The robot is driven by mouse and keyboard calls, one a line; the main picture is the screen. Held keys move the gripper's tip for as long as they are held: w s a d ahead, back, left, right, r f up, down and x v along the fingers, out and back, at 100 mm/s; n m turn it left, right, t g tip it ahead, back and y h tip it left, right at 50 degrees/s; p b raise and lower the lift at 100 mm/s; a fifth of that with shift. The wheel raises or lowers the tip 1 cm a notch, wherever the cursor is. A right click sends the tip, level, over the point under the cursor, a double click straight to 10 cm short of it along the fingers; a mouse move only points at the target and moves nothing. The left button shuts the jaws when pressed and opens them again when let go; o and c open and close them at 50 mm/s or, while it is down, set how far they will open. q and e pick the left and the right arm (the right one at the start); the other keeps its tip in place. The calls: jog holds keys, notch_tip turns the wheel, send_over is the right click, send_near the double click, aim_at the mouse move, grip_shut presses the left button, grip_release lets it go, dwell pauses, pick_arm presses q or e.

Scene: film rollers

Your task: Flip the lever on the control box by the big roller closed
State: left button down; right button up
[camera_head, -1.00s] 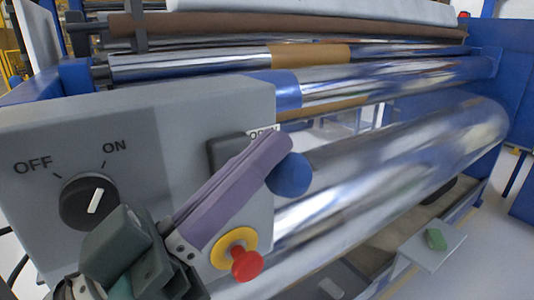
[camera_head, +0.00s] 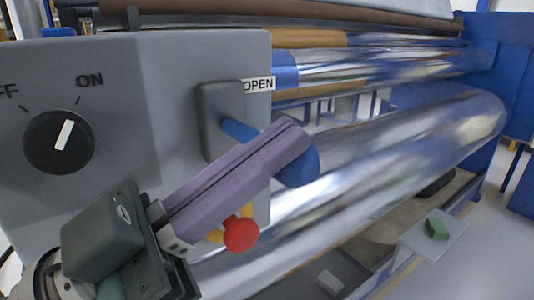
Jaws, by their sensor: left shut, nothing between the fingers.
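The grey control box (camera_head: 150,120) fills the left of the view. Its lever is a blue shaft (camera_head: 240,131) coming out of a dark grey mount (camera_head: 213,113), slanting down to the right to a blue ball knob (camera_head: 303,172). An "OPEN" label (camera_head: 259,84) sits just above the lever. My left gripper (camera_head: 300,138) is shut and empty, its purple fingers in front of the lever, covering the middle of the shaft and part of the knob. Whether the fingers touch the lever, I cannot tell. The big roller (camera_head: 400,165) runs behind to the right. My right gripper is not in view.
A black OFF/ON knob (camera_head: 59,142) is on the box face, its pointer towards ON. A red button (camera_head: 241,235) on a yellow base is just below my left fingers. A green object (camera_head: 437,229) lies on a pale plate at lower right.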

pick_arm(q)
jog(key=shift+w+a+f+m+g+h+b, duration=0.1)
jog(key=shift+f+m+g+b, duration=0.85)
jog(key=shift+m, duration=0.45)
jog(key=shift+w+f+m+g+h+b, duration=0.1)
jog(key=shift+f+m+g+b, duration=0.85)
jog(key=shift+m, duration=0.45)
jog(key=shift+w+a+f+m+g+h+b, duration=0.1)
jog(key=shift+f+m+g+b, duration=0.7)
jog(key=shift+f+m+b, duration=0.45)
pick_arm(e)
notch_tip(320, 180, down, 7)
pick_arm(q)
jog(key=shift+r+m, duration=0.15)
jog(key=shift+m, duration=0.1)
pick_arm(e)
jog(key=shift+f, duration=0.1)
